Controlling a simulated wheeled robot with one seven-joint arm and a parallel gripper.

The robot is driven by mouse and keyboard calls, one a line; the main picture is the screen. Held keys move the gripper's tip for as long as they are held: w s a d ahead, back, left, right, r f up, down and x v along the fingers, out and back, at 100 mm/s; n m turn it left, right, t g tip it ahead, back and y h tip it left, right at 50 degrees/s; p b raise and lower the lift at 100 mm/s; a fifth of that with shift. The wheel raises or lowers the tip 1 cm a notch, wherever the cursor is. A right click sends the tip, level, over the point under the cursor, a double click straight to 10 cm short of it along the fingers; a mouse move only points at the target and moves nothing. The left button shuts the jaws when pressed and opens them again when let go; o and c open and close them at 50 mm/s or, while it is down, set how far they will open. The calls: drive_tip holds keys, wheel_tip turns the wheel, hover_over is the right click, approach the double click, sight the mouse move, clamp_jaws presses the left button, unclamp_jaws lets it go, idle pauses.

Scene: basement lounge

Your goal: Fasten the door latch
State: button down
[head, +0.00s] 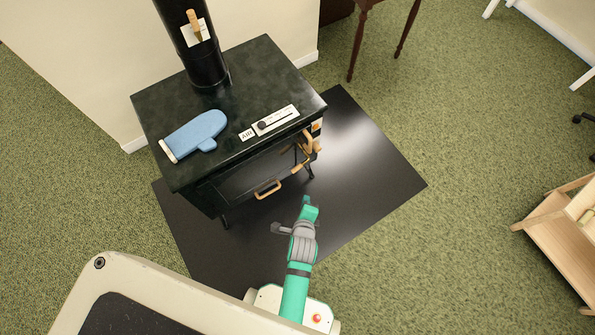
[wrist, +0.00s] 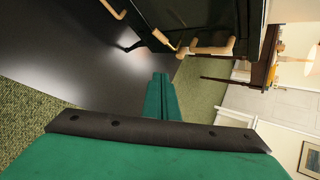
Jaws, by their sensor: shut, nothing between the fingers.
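A black stove (head: 225,120) stands on a dark floor plate, its door side facing me. A tan latch handle (head: 307,146) is at the right front corner of the stove; it shows in the wrist view as a pale bar (wrist: 205,50) with a short piece beside it. A curved tan handle (head: 268,189) sits lower on the stove front. I cannot tell whether the door is fully closed. My green gripper (head: 309,207) is shut and empty, in front of and below the latch, apart from it. Its fingers (wrist: 159,97) are together in the wrist view.
On the stove top lie a blue oven mitt (head: 195,134) and a white air-control plate (head: 275,120). A black stovepipe (head: 198,50) rises at the back. The dark floor plate (head: 380,175) is clear on the right. A wooden cart (head: 560,235) stands far right.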

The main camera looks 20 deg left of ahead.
sight(297, 169)
drive_tip(key=w+a+f+m+g, duration=0.2)
drive_tip(key=w+a+m, duration=0.3)
drive_tip(key=w+m, duration=0.1)
drive_tip(key=shift+w+f+y, duration=0.3)
drive_tip(key=shift+w+y, duration=0.1)
drive_tip(key=shift+w, duration=0.5)
drive_tip(key=shift+a, duration=0.1)
drive_tip(key=x, duration=1.4)
drive_tip(key=shift+f, duration=0.1)
